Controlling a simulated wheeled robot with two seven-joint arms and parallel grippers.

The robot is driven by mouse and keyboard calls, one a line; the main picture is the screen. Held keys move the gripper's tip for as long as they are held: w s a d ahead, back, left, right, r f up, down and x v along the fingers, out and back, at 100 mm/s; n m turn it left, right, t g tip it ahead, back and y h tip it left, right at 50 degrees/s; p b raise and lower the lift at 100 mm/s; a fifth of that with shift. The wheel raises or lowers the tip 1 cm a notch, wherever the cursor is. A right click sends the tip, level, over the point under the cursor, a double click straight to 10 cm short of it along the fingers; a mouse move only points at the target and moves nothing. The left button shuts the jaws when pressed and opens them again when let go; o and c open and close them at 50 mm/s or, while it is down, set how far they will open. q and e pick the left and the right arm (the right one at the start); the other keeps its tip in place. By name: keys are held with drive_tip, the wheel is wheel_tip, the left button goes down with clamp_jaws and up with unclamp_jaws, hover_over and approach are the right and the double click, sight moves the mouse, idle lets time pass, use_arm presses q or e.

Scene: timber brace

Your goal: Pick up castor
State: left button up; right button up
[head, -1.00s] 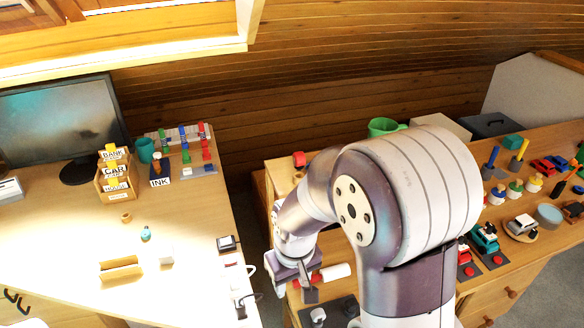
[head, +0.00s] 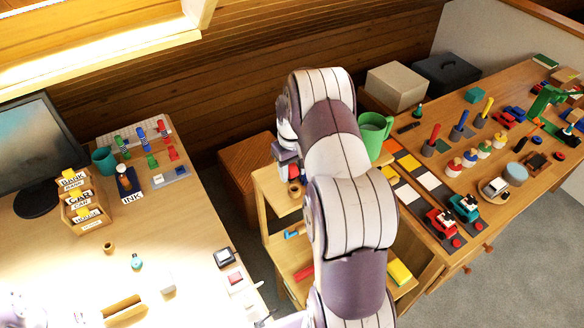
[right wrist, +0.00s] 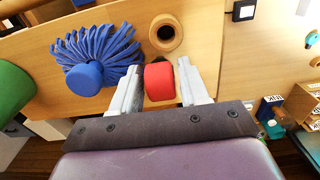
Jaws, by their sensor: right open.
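The castor appears to be the small red wheel-like piece (right wrist: 159,82) in the right wrist view, with a dark part at its side. It sits on a wooden shelf top (right wrist: 225,62). My right gripper (right wrist: 160,72) is open, with one finger on each side of the red piece; I cannot tell whether they touch it. In the head view the right gripper (head: 289,160) is over the small wooden shelf unit (head: 270,200), and my arm partly hides it and the red piece.
A blue fringed piece (right wrist: 98,58) and a wooden ring (right wrist: 166,33) are close to the fingers. A green mug (head: 374,133) stands right of my arm. The left desk (head: 60,270) and right bench (head: 445,120) hold many small items.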

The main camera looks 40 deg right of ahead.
sight(290, 174)
drive_tip(key=shift+w+d+f, duration=0.1)
drive_tip(key=shift+w+f, duration=0.1)
drive_tip(key=shift+f, duration=1)
drive_tip(key=shift+w+f, duration=0.25)
drive_tip(key=shift+w, duration=0.05)
drive_tip(key=shift+s+r, duration=0.15)
drive_tip(key=shift+s, duration=0.1)
drive_tip(key=c, duration=0.8)
drive_tip(key=shift+o, duration=0.2)
use_arm(q)
drive_tip(key=shift+w+r, duration=0.15)
drive_tip(key=shift+r, duration=0.35)
drive_tip(key=shift+w+d, duration=0.1)
